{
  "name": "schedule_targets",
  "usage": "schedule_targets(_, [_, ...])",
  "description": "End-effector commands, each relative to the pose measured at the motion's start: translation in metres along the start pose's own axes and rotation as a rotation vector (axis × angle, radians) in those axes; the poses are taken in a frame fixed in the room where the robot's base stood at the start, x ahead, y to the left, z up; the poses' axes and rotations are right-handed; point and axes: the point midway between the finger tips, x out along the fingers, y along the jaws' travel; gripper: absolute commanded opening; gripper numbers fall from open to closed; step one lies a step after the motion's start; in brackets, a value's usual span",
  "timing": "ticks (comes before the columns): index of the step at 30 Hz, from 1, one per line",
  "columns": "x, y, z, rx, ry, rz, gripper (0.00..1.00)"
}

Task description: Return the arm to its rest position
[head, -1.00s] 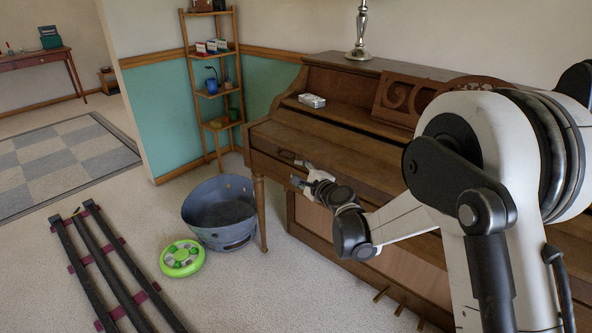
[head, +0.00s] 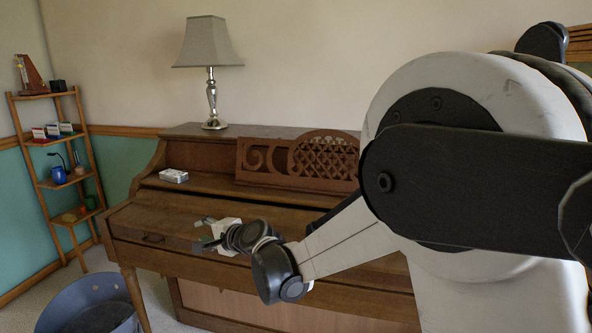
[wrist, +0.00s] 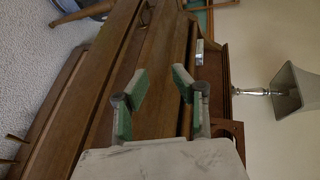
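My gripper (head: 205,236) is at the end of my white and black arm, in front of the closed fallboard of the brown upright piano (head: 200,268). In the wrist view its two green-padded fingers (wrist: 160,84) stand apart with nothing between them, so it is open and empty. The piano's wooden front lies behind and below the fingers there. My arm reaches in from the right of the head view and hides the piano's right part.
A small white box (head: 174,176) lies on the piano's ledge, and a lamp (head: 211,85) stands on its top. A shelf (head: 45,181) with small items is at the left. A grey tub (head: 92,300) stands on the floor at the lower left.

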Motion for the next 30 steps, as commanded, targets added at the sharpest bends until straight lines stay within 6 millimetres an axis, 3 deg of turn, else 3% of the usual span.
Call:
schedule_targets(1, [-0.019, -0.005, -0.008, -0.037, 0.014, 0.019, 0.26])
schedule_targets(6, [-0.076, -0.012, -0.026, -0.171, 0.050, 0.091, 0.26])
schedule_targets(14, [-0.168, -0.008, -0.045, -0.361, 0.097, 0.220, 0.26])
schedule_targets(22, [-0.263, 0.012, -0.055, -0.542, 0.133, 0.374, 0.26])
schedule_targets(30, [-0.357, 0.049, -0.054, -0.701, 0.151, 0.549, 0.26])
